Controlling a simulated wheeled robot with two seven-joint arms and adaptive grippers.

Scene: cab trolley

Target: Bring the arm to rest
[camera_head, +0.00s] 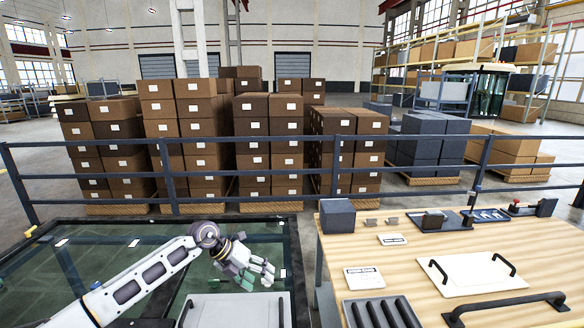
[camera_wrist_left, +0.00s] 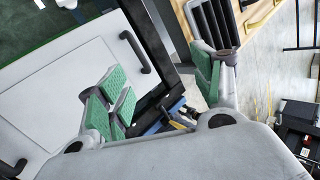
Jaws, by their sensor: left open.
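My left arm comes in from the left over the glass-topped dark table (camera_head: 100,250). My left gripper (camera_head: 258,277) is at its right part, above and behind a white panel (camera_head: 240,308) with dark handles. The gripper is open, with nothing seen between its fingers. In the left wrist view the green-padded fingers of the left gripper (camera_wrist_left: 163,85) stand apart, and the white panel (camera_wrist_left: 60,95) with a black handle lies beyond them. Whether the fingers touch anything cannot be told. My right arm and gripper are not in view.
A wooden workbench (camera_head: 540,255) stands at the right, with a gap between it and the dark table. It holds a dark box (camera_head: 337,217), a white board (camera_head: 470,272) with handles and a slotted tray (camera_head: 380,315). A railing (camera_head: 250,140) runs behind, before stacked cartons (camera_head: 200,125).

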